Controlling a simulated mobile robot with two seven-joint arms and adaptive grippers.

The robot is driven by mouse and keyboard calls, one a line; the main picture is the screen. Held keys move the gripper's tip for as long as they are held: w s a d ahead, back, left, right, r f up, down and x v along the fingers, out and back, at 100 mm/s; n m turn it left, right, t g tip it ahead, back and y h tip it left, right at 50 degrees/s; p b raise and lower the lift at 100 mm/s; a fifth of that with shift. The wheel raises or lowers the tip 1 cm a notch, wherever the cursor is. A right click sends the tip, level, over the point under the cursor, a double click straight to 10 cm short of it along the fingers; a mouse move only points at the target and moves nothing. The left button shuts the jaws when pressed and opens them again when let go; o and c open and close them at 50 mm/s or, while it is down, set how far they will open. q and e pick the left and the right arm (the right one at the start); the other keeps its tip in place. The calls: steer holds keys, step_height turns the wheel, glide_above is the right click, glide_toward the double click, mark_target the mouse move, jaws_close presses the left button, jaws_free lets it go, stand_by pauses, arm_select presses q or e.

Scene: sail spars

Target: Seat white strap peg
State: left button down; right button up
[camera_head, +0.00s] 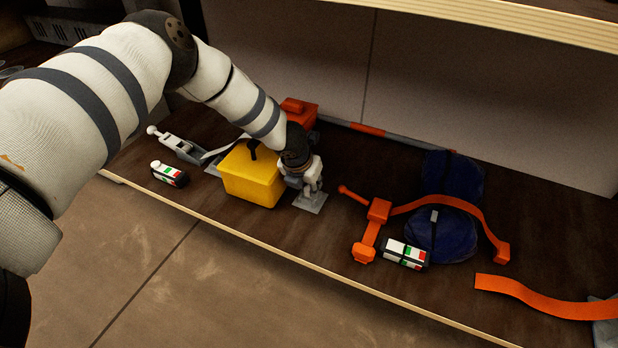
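A white peg with a round knob (153,130) lies at the left of the dark shelf, joined to a grey fitting (184,150). A white strap (222,149) runs from near this fitting towards the back of a yellow box (252,178). My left gripper (313,188) points down just right of the yellow box, over a small grey plate (311,203). Its fingers are small and partly merged with the plate, so I cannot tell whether they are open or hold it. My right gripper is not in view.
An orange box (301,112) stands behind my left wrist. The shelf's front edge (290,262) runs diagonally.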

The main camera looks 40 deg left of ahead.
arm_select(q)
steer(key=c, duration=1.3)
jaws_free()
steer(key=v, duration=1.2)
steer(key=shift+f, duration=0.1)
